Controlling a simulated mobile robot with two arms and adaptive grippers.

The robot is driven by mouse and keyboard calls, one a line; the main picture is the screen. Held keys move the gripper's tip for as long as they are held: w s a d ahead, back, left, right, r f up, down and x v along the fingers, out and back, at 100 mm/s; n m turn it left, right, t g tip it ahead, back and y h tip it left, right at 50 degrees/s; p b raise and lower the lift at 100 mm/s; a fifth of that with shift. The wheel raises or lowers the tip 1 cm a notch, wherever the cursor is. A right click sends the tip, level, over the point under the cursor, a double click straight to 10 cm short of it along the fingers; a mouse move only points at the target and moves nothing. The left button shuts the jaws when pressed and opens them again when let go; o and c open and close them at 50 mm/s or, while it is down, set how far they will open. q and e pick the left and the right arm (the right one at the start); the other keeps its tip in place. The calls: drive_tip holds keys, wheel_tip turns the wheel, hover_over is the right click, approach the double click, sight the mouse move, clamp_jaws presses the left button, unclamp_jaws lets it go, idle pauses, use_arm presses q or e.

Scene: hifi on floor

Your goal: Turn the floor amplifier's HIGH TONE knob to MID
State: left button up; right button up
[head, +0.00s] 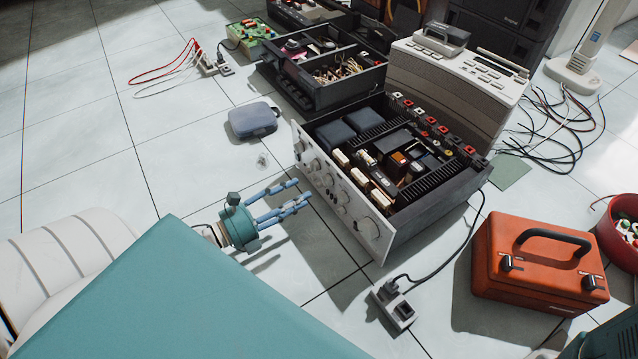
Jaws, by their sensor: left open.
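The floor amplifier (390,175) stands open-topped on the tiles, its inner parts showing. Its silver front panel (374,235) faces my left gripper and carries a row of several round knobs of different sizes. The knob labels are too small to read, so I cannot tell which is HIGH TONE or where it points. My left gripper (302,193) is open and empty. Its blue fingers reach toward the panel's knobs, close in front of them; I cannot tell whether they touch. My right gripper is not in view.
A blue-grey case (253,119) lies behind my gripper. Several electronics and loose cables (560,120) fill the back. Floor at the left is clear.

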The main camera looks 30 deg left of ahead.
sight(327, 181)
use_arm(q)
drive_tip(key=b+x, duration=0.2)
drive_tip(key=x, duration=0.5)
drive_tip(key=shift+b, duration=0.4)
drive_tip(key=shift+w, duration=0.1)
clamp_jaws()
